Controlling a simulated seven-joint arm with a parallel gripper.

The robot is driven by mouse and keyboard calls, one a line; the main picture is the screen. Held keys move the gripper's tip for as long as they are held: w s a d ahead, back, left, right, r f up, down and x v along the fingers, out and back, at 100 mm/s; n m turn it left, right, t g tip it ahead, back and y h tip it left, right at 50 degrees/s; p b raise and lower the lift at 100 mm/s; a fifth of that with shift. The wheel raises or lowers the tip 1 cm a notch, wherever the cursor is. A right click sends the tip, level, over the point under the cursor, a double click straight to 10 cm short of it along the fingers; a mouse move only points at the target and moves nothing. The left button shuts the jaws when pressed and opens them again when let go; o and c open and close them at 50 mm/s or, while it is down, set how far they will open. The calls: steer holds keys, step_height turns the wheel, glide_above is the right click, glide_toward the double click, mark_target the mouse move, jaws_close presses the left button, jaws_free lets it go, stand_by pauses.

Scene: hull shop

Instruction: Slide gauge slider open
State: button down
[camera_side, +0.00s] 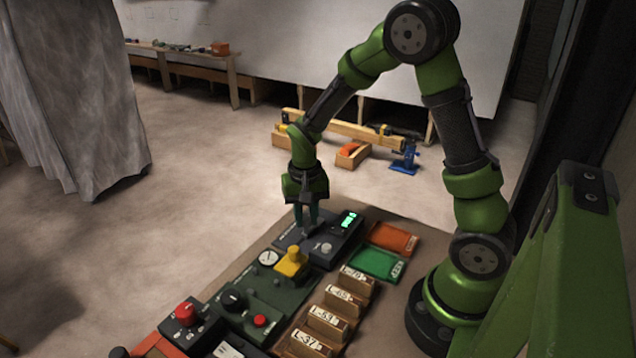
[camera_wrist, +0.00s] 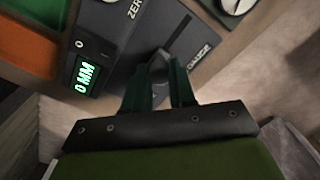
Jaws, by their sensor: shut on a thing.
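The gauge is a dark box (camera_side: 330,243) at the far end of the bench. Its green display (camera_side: 349,220) reads "0 MM" in the wrist view (camera_wrist: 88,77). A dark panel marked "GAUGE" (camera_wrist: 200,52) lies beside the display box, with "ZERO" lettering near it. The slider is a small dark grey block (camera_wrist: 159,66) on that panel. My gripper (camera_side: 310,222) points down over the panel and is shut on the slider. Its two green fingers (camera_wrist: 160,84) stand on either side of the block, hiding part of it.
A yellow block (camera_side: 292,261), a dial (camera_side: 269,258) and a control box with a red button (camera_side: 260,320) stand nearer the camera. Orange (camera_side: 394,238) and green (camera_side: 376,263) trays lie to the right, with several labelled wooden blocks (camera_side: 328,323) below them.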

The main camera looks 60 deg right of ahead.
steer(key=shift+a, duration=2.15)
steer(key=c, duration=0.9)
jaws_free()
steer(key=shift+c, duration=0.2)
steer(key=shift+d, duration=0.1)
steer(key=shift+r, duration=0.2)
step_height(320, 180, up, 16)
steer(key=shift+r, duration=0.25)
